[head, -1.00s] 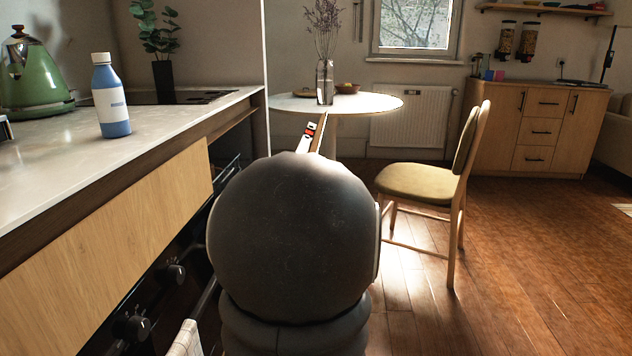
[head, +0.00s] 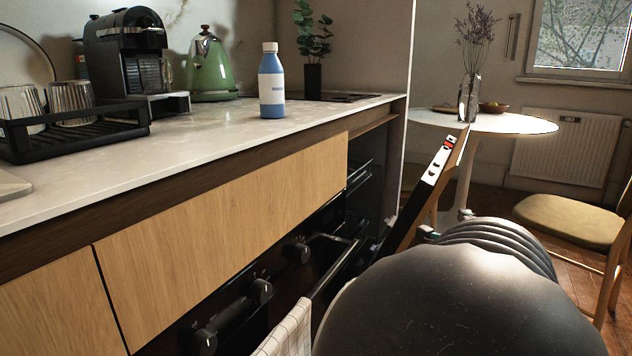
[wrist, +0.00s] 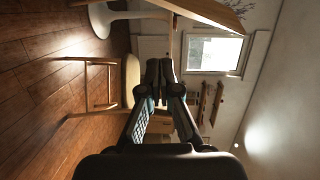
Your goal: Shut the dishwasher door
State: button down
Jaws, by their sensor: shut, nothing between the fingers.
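The dishwasher door (head: 432,185) is partly open in the head view. My gripper (wrist: 160,70) is shut and empty in the wrist view, pointing towards the window wall. In the head view my arm hides most of the gripper and the lower part of the door. The gripper is on the right, outer side of the door; I cannot tell whether they touch.
The oven (head: 262,292) with knobs and a hanging towel (head: 290,333) is left of my arm. A round table (head: 510,122) stands behind the door, and a chair (head: 570,218) is at right. A blue bottle (head: 271,85) stands on the counter (head: 200,135).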

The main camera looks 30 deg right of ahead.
jog(key=w+d+f+t+y+p, duration=0.1)
jog(key=d+f+t+p, duration=0.2)
jog(key=d, duration=0.6)
jog(key=w+d+f+n+y+p, duration=0.1)
jog(key=w+d+f+p, duration=0.1)
jog(key=d+f, duration=0.5)
jog(key=w+d+f+t+y+p, duration=0.1)
jog(key=d+f+t+p, duration=0.15)
jog(key=d, duration=0.75)
notch_tip(320, 180, up, 6)
jog(key=w+a+n+t+y, duration=0.2)
jog(key=w+t+y, duration=0.1)
jog(key=a+p+x, duration=0.2)
jog(key=x, duration=1)
jog(key=shift+w+a+r, duration=0.3)
jog(key=shift+w+r, duration=0.1)
jog(key=shift+w, duration=0.1)
jog(key=shift+w, duration=0.1)
